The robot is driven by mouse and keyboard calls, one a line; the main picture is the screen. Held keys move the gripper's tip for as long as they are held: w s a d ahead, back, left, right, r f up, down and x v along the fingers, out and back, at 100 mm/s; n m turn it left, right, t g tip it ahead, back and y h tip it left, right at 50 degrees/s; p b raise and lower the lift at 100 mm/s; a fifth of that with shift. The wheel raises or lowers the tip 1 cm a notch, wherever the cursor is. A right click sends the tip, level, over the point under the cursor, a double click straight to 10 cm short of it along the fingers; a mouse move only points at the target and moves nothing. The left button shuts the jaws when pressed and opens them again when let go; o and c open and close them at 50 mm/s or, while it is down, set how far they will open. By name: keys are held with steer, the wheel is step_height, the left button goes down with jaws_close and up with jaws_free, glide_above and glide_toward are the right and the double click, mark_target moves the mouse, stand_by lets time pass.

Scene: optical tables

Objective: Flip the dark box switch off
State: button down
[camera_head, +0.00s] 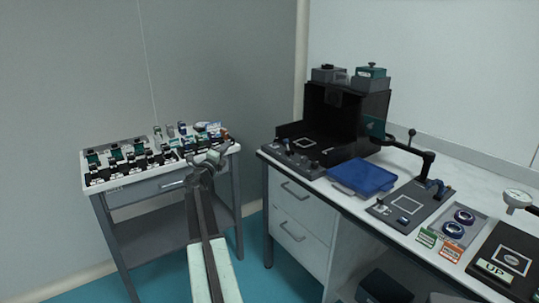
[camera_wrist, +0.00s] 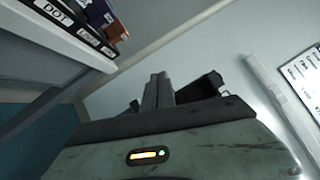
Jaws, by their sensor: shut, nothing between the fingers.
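The dark box (camera_head: 312,108) is a black open-fronted enclosure at the back of the right-hand bench. A low dark panel (camera_head: 291,158) with small knobs or levers sits at its front left; I cannot make out which is the switch or its position. My gripper (camera_head: 208,160) is in front of the right end of the left cart, left of and apart from the dark box. In the wrist view my gripper (camera_wrist: 158,90) shows its fingers together, empty. The dark box is not recognisable in the wrist view.
A cart (camera_head: 147,197) with rows of small labelled parts stands left; its labelled edge (camera_wrist: 75,32) is close in the wrist view. The bench (camera_head: 333,199) also holds a blue case (camera_head: 362,177), a dark plate (camera_head: 411,205) and blue rings (camera_head: 459,222). A gap separates cart and bench.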

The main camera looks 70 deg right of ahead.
mark_target(275, 151)
steer(key=s+d+f+m+g+y, duration=0.1)
steer(key=s+d+m+g, duration=0.1)
steer(key=s, duration=0.4)
steer(key=s+d+f+m+g+y, duration=0.1)
steer(key=s+d+f+m+g, duration=0.1)
steer(key=s+m+g, duration=0.3)
steer(key=shift+s+d+f+g+b, duration=0.15)
steer(key=shift+s+d+g+b, duration=0.3)
steer(key=shift+s, duration=0.7)
steer(key=shift+t, duration=0.25)
steer(key=p+x, duration=0.1)
steer(key=x, duration=0.9)
